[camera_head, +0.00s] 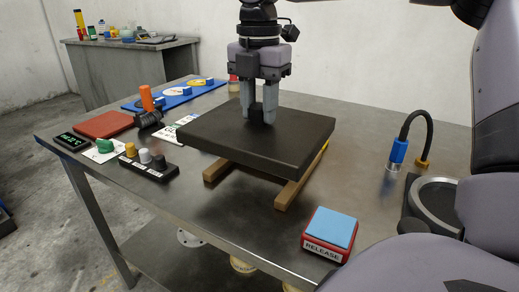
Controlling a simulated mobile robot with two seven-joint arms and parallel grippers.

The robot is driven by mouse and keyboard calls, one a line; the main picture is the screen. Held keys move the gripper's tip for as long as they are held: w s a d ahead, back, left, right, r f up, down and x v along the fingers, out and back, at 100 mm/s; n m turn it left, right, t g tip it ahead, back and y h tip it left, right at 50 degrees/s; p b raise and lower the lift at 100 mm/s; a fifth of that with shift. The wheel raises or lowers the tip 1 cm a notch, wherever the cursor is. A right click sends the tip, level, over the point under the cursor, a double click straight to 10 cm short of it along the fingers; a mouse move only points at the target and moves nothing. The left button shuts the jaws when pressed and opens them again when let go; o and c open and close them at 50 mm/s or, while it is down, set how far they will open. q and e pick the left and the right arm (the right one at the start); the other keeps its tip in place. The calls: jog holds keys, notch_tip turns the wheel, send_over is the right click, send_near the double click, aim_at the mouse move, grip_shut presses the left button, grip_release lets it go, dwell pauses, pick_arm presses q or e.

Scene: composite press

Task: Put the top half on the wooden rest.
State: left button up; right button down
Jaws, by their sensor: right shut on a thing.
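The top half (255,142) is a thick, dark square plate with a small black knob in its middle. My right gripper (263,112) points down from above, with its two grey fingers shut on that knob. The wooden rest (291,193) is a pair of light brown bars on the metal table. The plate lies level over the bars and hides most of them; their near ends stick out below its front edge. I cannot tell whether the plate touches the bars. My left gripper is not in view.
On the metal table (365,150), a red box with a blue pad marked RELEASE (329,234) stands front right. A black knob panel (148,163) and a red block (104,125) are at left. A blue-ended hose (398,151) stands at right. Table between plate and hose is clear.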

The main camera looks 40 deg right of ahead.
aim_at(259, 105)
notch_tip(259, 105, down, 2)
jog(key=shift+f, duration=0.25)
notch_tip(259, 105, down, 4)
jog(key=shift+f+b, duration=0.2)
jog(key=shift+b, duration=0.5)
jog(key=shift+f, duration=0.15)
jog(key=c, duration=0.8)
grip_release()
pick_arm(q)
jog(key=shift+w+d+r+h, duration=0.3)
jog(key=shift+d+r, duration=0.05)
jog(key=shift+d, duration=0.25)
pick_arm(e)
notch_tip(259, 105, up, 11)
jog(key=p, duration=0.3)
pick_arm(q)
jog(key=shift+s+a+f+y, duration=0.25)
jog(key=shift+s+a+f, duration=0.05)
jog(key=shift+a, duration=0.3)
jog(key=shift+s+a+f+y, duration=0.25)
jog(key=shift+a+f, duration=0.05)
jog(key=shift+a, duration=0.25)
pick_arm(e)
jog(key=shift+r, duration=0.55)
